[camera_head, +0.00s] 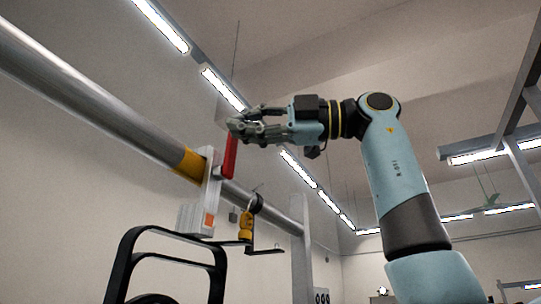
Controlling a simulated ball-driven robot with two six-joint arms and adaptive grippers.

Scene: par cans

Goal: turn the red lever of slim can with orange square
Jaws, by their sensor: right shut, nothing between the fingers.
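The red lever (230,157) hangs on the front of a pale clamp (212,180) that sits on a metal pipe. An orange square (209,220) marks the pale block below the clamp. Below that is a black looped frame (170,234), its lower part cut off by the picture's edge. My right gripper (236,127) comes in from the right and is shut and empty. Its fingertips are at the lever's upper end and overlap it in the picture. I cannot tell whether they touch. My left gripper is not in view.
The thick metal pipe (90,98) runs from upper left towards the centre, with a yellow band (190,165) beside the clamp. A yellow and black fitting (246,222) with a dark bracket hangs just right. Strip lights (222,88) line the ceiling.

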